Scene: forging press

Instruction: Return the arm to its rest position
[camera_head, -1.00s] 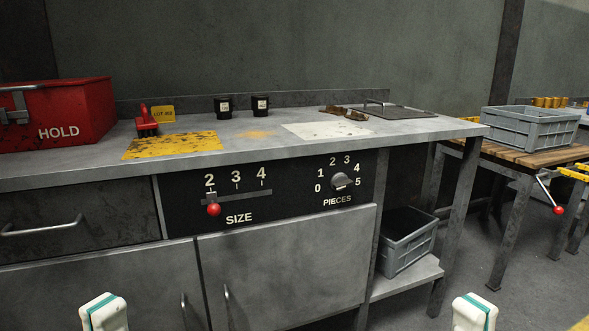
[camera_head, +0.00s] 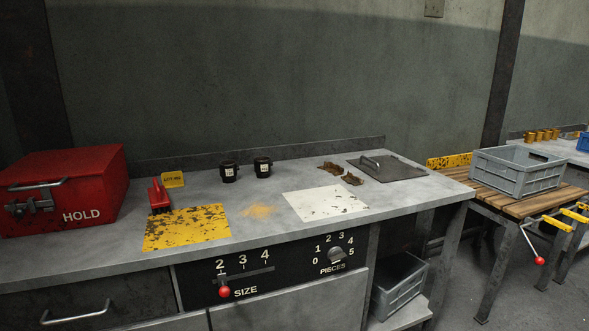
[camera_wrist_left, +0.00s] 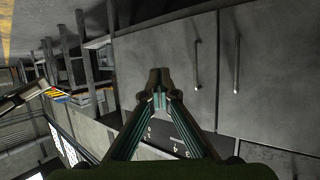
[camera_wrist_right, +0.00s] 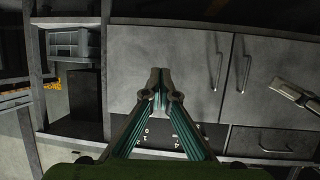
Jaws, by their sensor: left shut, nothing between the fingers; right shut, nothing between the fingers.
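My left gripper (camera_wrist_left: 158,80) shows in the left wrist view with its fingertips together and nothing between them, in front of grey cabinet doors. My right gripper (camera_wrist_right: 160,80) shows in the right wrist view, also shut and empty, in front of the cabinet doors. Neither gripper shows in the head view now. The grey workbench (camera_head: 110,254) spans the head view, with a SIZE slider (camera_head: 225,291) at 2 and a PIECES dial (camera_head: 337,254) on its front panel.
A grey crate (camera_head: 520,172) sits on the slatted table at right.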

